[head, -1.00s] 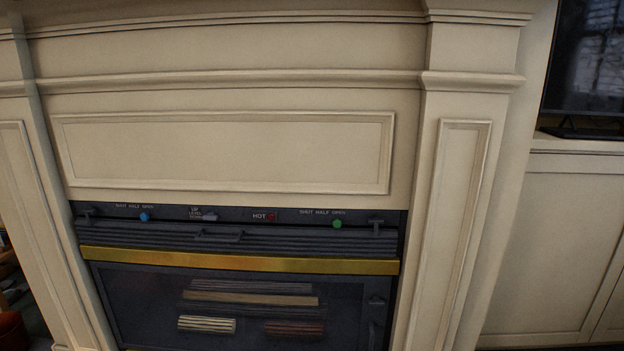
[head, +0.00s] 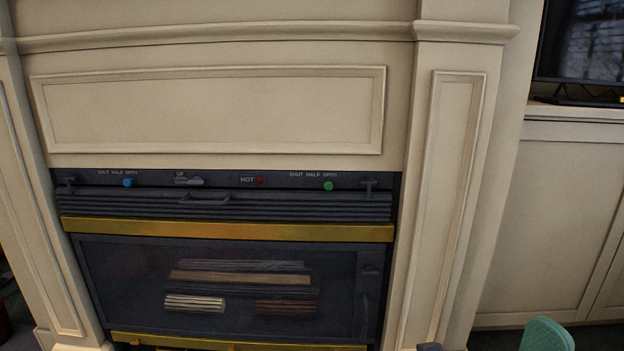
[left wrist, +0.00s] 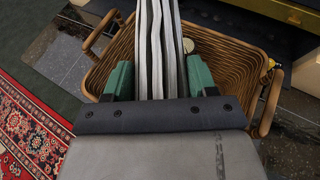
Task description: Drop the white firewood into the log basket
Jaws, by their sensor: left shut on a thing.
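In the left wrist view my left gripper (left wrist: 160,84), with green fingers, is shut on the white firewood (left wrist: 158,40). The firewood looks like long pale ridged pieces standing out past the fingers, its far end cut off by the frame. The brown wicker log basket (left wrist: 235,72) lies beneath and around the firewood in this view. How high the firewood is above the basket floor I cannot tell. Neither firewood nor basket shows in the head view. A green rounded piece (head: 546,336) at the head view's bottom edge looks like a gripper part; which gripper, I cannot tell.
The head view shows a cream mantel (head: 210,110) around a dark glass-fronted stove (head: 120,280) with knobs, a gold bar and log shapes behind glass. A screen (head: 590,40) stands at right. In the wrist view a red patterned rug (left wrist: 35,135) lies left of the basket.

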